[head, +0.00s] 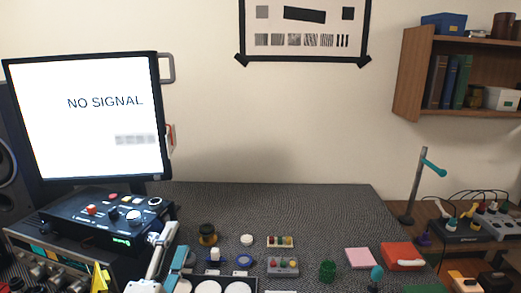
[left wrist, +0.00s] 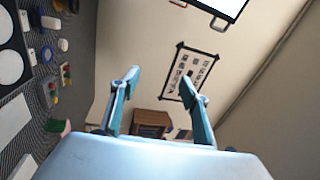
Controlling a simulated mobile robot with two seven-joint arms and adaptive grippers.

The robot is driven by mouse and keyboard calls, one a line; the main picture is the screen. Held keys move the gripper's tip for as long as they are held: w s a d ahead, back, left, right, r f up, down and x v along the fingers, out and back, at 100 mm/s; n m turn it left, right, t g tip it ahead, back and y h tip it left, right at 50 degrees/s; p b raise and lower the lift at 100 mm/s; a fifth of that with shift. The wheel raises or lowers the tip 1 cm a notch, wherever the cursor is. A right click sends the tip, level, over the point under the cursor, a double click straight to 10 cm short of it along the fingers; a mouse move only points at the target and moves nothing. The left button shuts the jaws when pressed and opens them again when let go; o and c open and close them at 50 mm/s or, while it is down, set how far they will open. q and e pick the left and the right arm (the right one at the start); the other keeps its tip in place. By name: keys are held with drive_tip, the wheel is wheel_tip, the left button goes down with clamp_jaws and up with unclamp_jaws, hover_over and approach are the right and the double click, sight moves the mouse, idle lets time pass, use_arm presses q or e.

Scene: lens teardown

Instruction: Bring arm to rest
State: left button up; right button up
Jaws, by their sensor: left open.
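My left gripper (head: 174,250) is at the lower left of the head view, in front of the black control box. In the left wrist view the left gripper (left wrist: 161,88) shows two teal fingers spread apart with nothing between them; it is open and empty. The lens parts lie apart from it on the grey mat (head: 330,210): a dark amber-topped piece (head: 207,235), a white cap (head: 246,240), a blue ring (head: 243,261) and a small white piece (head: 215,254). A tray with white round discs (head: 238,288) is cut off at the bottom edge. My right gripper is not in view.
A monitor (head: 90,115) reading "NO SIGNAL" stands behind the control box (head: 100,222) at left. The mat's back part is clear.

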use_arm(q)
drive_tip(key=s+a+f+n+g+y, duration=0.2)
drive_tip(key=a+f+n+g, duration=0.1)
drive_tip(key=a+f, duration=0.3)
drive_tip(key=s+a+f+n+g+y, duration=0.2)
drive_tip(key=s+a+f+n+g, duration=0.15)
drive_tip(key=f, duration=0.55)
drive_tip(key=s+a+f+n+g+y, duration=0.1)
drive_tip(key=s+a+f+n+g, duration=0.15)
drive_tip(key=s+a+f, duration=0.35)
drive_tip(key=s+a+f+n+g+y, duration=0.1)
drive_tip(key=s+a+f+g, duration=0.25)
drive_tip(key=s+f, duration=0.4)
drive_tip(key=w+d+f+n+t+h, duration=0.1)
drive_tip(key=d+f+n+t+h, duration=0.2)
drive_tip(key=d+f+h, duration=0.4)
drive_tip(key=d+f, duration=0.6)
drive_tip(key=d, duration=0.3)
drive_tip(key=shift+w+d+h, duration=0.3)
drive_tip(key=shift+w, duration=0.05)
drive_tip(key=shift+f, duration=0.1)
